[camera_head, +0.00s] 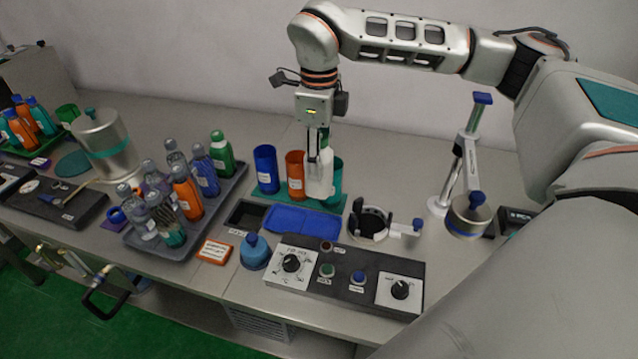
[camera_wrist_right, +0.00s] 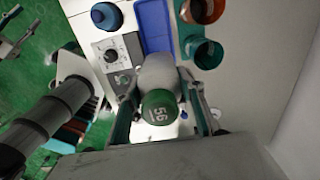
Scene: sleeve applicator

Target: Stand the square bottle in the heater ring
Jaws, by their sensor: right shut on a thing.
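A pale grey-white bottle (camera_head: 319,178), which I take for the square bottle, is upright in my right gripper (camera_head: 318,158). The gripper is shut on its upper part from above. In the right wrist view its green cap (camera_wrist_right: 160,110), marked 56, shows between the fingers. The bottle overlaps the cup rack in the head view; I cannot tell how far its base is above anything. The heater ring (camera_head: 370,222), dark and open-topped with a pale base, stands to the right and nearer, apart from the bottle. Nothing shows inside it.
Blue (camera_head: 266,169), orange (camera_head: 295,174) and teal (camera_head: 337,182) cups stand close around the bottle. A control box (camera_head: 342,276) lies in front of the ring, and a stand with a blue knob (camera_head: 468,214) is to its right. A crowded bottle tray (camera_head: 226,192) is at left.

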